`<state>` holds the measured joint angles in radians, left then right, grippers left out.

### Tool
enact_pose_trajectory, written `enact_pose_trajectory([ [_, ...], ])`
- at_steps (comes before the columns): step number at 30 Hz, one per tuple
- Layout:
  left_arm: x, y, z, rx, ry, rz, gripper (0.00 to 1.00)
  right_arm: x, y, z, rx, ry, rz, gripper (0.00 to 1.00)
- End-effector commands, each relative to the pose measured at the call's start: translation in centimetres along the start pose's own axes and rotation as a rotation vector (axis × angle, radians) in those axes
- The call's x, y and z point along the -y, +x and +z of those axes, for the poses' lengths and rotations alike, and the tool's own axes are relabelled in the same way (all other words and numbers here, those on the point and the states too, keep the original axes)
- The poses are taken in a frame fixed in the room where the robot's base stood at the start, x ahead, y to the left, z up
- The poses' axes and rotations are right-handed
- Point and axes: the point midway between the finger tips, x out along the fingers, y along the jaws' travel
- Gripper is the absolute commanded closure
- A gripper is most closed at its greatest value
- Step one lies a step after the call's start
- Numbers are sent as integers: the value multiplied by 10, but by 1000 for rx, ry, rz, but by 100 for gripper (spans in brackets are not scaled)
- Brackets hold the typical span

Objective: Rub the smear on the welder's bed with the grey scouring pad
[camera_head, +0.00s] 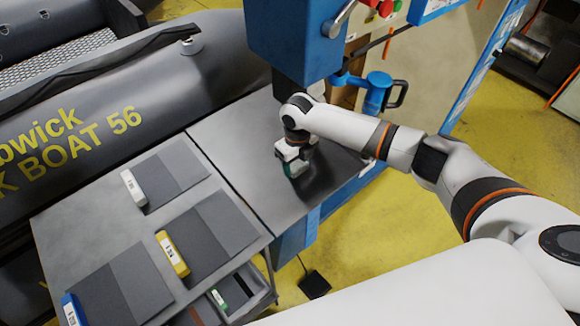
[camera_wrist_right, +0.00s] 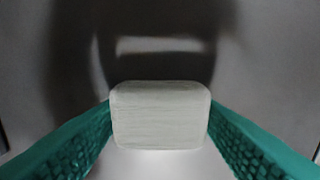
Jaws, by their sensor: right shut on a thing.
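The welder's bed (camera_head: 236,140) is a flat dark grey plate under the blue welder. My right gripper (camera_head: 293,170) points down at the bed, close to its surface. In the right wrist view its teal fingers are shut on a pale grey block, the scouring pad (camera_wrist_right: 160,115). The pad is hard to make out in the head view. A dark patch shows on the bed around the gripper; I cannot tell smear from shadow there. Whether the pad touches the bed is unclear. My left gripper is not in view.
The blue welder (camera_head: 292,40) rises behind the bed. A blue clamp-like part (camera_head: 378,90) stands to its right. A grey table (camera_head: 75,215) at left bears dark mats and white, yellow and blue labelled blocks. An open drawer (camera_head: 240,292) lies below. The inflatable boat (camera_head: 80,110) lies behind.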

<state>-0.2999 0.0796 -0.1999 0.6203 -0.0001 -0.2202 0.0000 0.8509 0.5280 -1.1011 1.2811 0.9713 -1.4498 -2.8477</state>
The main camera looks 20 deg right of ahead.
Motion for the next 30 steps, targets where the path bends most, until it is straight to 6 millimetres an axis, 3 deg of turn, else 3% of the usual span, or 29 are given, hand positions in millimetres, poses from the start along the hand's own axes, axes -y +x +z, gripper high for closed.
enact_pose_trajectory([
  [4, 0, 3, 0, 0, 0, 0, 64, -12, 1, 1, 3, 2, 2, 63],
  [11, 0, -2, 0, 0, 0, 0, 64, -12, -2, 1, 2, 0, 1, 63],
  [24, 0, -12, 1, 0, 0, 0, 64, 23, -1, 0, 0, -2, -1, 63],
  [30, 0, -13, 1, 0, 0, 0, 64, 29, 1, 0, 1, -1, -1, 63],
])
